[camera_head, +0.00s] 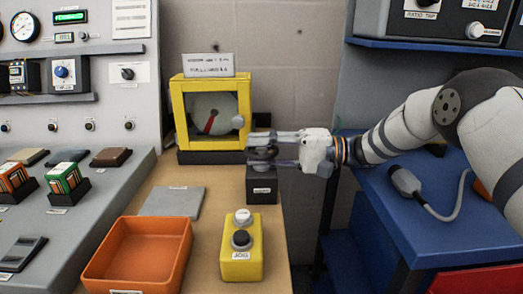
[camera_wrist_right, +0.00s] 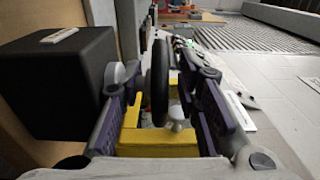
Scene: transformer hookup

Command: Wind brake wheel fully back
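The brake wheel (camera_head: 262,154) is a dark disc on top of a black block (camera_head: 262,186) beside the yellow-framed box. My right gripper (camera_head: 252,148) reaches in from the right, with its fingers on either side of the wheel. In the right wrist view the wheel (camera_wrist_right: 160,82) stands edge-on between the two fingers of the right gripper (camera_wrist_right: 163,72). Gaps show on both sides, so the fingers look open and not clamped. The black block (camera_wrist_right: 55,85) fills the left of that view. Part of the wheel is hidden by the fingers. My left gripper is not in view.
The yellow-framed box (camera_head: 177,100) with a dial and red pointer stands just behind the wheel. A yellow JOG button box (camera_head: 241,265) and an orange tray (camera_head: 105,270) are in front. A blue bench (camera_head: 400,220) lies right, beyond a gap.

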